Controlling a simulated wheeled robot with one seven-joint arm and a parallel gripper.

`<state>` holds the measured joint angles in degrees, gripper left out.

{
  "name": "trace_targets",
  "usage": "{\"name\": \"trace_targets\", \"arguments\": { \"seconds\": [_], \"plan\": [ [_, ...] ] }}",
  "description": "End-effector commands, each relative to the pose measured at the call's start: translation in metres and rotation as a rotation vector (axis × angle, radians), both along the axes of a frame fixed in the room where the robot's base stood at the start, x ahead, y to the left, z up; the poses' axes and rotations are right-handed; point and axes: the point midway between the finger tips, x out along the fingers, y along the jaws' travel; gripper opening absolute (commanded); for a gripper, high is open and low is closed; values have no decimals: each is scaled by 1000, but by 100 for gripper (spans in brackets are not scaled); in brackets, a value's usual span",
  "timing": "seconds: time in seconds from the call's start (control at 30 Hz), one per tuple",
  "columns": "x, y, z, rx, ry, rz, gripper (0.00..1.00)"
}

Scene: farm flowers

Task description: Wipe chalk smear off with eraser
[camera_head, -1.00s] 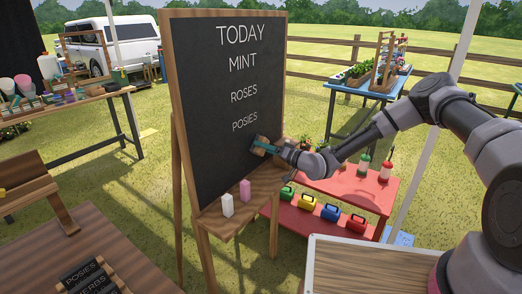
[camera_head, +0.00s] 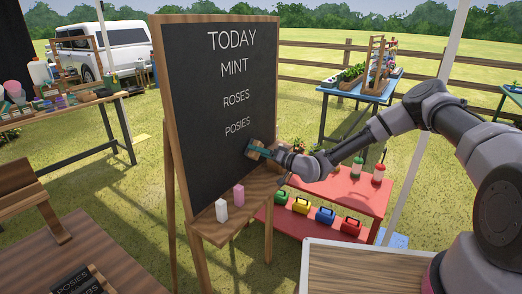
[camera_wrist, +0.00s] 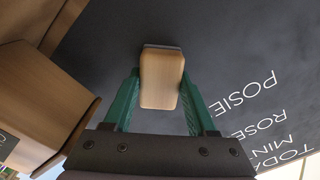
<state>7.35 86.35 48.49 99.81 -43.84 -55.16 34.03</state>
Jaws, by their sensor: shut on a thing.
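The chalkboard (camera_head: 210,150) stands upright in a wooden frame, lettered TODAY, MINT, ROSES and POSIES in white. My gripper (camera_head: 258,150) is at the lower right of the board, below the word POSIES. It is shut on the eraser (camera_wrist: 161,78), a wooden block with a thin grey felt edge. In the wrist view the green fingers hold the eraser from both sides, with its felt side toward the board (camera_wrist: 225,50). It looks against or very close to the board; I cannot tell contact for sure. No chalk smear shows clearly; the eraser may hide part of the surface.
The easel's wooden ledge (camera_head: 250,203) holds a white block (camera_head: 221,211) and a pink block (camera_head: 239,195). A red shelf (camera_head: 345,190) with several coloured cases stands at right. A wooden-topped table (camera_head: 345,270) is in the front.

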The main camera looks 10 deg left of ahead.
Motion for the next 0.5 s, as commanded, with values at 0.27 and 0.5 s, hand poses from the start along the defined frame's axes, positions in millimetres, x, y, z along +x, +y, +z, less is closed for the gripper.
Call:
{"name": "trace_targets", "arguments": {
  "seconds": [0.27, 0.5],
  "plan": [
    [-12, 7, 1, 2, -1, 5, 13],
    [-32, 15, 2, 3, 0, 7, 13]
  ]
}}
